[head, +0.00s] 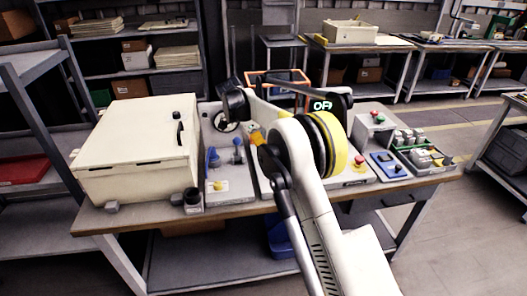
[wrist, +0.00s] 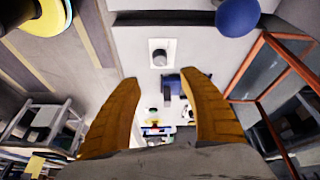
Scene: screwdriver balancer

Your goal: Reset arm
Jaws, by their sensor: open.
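My gripper is open and empty in the wrist view (wrist: 160,77), with its two orange-brown fingers spread apart. Between and beyond the fingertips is a pale panel with a square plate and a round grey knob (wrist: 160,52). In the head view my white arm rises from the lower right over the workbench (head: 240,203). An orange-yellow piece, perhaps a finger, shows beside the arm; the rest of the gripper is mostly hidden. A yellow-and-black round part is at the arm's bend, and I cannot tell whether it is mine. No screwdriver can be made out.
On the bench are a white cabinet (head: 140,145) at left, a panel with blue valves (head: 213,157), and a blue device (head: 390,166) at right. An orange frame (wrist: 255,70) stands right of the fingers in the wrist view. Floor right of the bench is open.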

